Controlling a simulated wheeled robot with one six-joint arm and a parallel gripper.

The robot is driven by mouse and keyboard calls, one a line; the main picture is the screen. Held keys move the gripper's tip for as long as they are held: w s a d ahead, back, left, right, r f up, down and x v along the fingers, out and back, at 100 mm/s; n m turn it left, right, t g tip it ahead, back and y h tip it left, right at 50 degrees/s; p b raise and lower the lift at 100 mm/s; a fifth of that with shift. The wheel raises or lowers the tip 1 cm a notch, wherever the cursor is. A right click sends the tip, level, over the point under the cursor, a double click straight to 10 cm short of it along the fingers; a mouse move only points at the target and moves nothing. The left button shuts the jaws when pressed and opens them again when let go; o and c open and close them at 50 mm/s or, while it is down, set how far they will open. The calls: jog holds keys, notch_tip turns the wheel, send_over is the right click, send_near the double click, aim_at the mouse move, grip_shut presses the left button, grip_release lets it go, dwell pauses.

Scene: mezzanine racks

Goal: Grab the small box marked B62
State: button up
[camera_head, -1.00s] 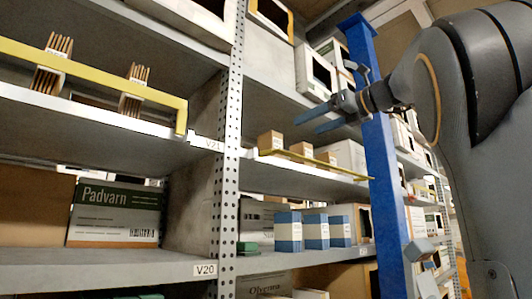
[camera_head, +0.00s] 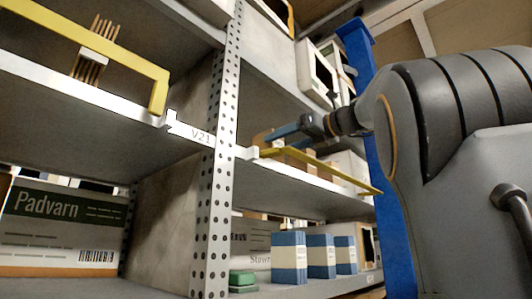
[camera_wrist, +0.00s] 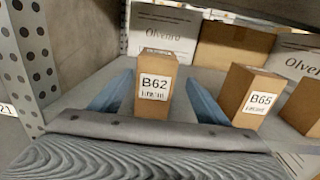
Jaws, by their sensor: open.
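The small brown box marked B62 (camera_wrist: 154,88) stands upright on the shelf in the wrist view, its white label facing me. My gripper (camera_wrist: 157,92) is open, with one blue finger to the left of the B62 box and the other to its right. The box stands between the fingers, with a visible gap on the right side. In the head view my gripper (camera_head: 275,134) reaches over the yellow bar at the shelf front. There the small boxes are mostly hidden behind the gripper and bar.
A similar box marked B65 (camera_wrist: 250,96) stands just right of the right finger. White Olvenro boxes (camera_wrist: 160,28) and a plain brown box (camera_wrist: 233,46) stand behind. A perforated upright (camera_wrist: 29,55) is on the left. The yellow bar (camera_head: 325,171) runs along the shelf's front edge.

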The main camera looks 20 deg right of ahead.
aim_at(268, 146)
jog(key=p+x, duration=0.1)
jog(key=x, duration=0.1)
jog(key=p+x, duration=0.1)
jog(key=x, duration=0.2)
jog(key=shift+s+a, duration=0.2)
jog(key=shift+a, duration=0.2)
jog(key=shift+w, duration=0.3)
jog(key=shift+f, duration=0.1)
jog(key=shift+c, duration=0.2)
jog(key=c, duration=1.1)
jog(key=shift+c, duration=0.5)
